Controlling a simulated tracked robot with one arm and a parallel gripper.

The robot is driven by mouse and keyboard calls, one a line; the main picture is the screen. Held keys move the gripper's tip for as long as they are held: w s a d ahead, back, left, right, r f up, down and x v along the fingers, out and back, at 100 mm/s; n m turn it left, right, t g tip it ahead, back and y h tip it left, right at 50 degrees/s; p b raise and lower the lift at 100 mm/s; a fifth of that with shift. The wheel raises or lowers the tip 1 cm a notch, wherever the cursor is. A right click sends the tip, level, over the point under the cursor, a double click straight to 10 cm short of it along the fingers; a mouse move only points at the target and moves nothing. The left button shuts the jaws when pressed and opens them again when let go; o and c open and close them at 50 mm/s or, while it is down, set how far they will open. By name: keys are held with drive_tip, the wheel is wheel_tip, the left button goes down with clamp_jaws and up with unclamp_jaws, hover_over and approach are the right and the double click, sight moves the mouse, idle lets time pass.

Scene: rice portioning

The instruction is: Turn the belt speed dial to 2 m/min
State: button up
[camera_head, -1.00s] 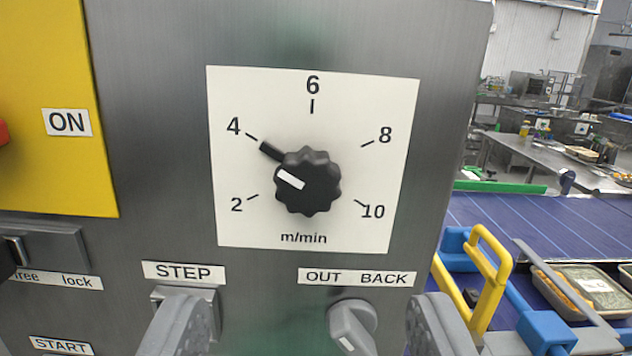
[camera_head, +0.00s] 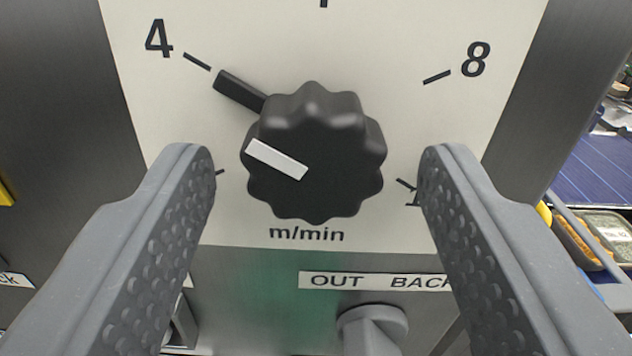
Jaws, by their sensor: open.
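The belt speed dial (camera_head: 335,165) is a black, scalloped knob with a white mark on its face and a black pointer at its upper left. The pointer is in line with the tick at 4. It stands on a white scale plate (camera_head: 390,40) marked m/min. The 4 and 8 show; the 2 is hidden behind my left finger and the 10 mostly behind my right finger. My gripper (camera_head: 316,165) is open, with one grey finger on each side of the dial and a visible gap to it on both sides.
Below the plate is a grey OUT/BACK switch (camera_head: 372,328) with its label (camera_head: 375,281), between and below my fingers. The blue belt (camera_head: 600,168) and a food tray (camera_head: 606,232) lie beyond the panel's right edge.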

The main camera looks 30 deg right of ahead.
drive_tip(key=c, duration=1)
drive_tip(key=shift+o, duration=0.2)
drive_tip(key=shift+d, duration=0.15)
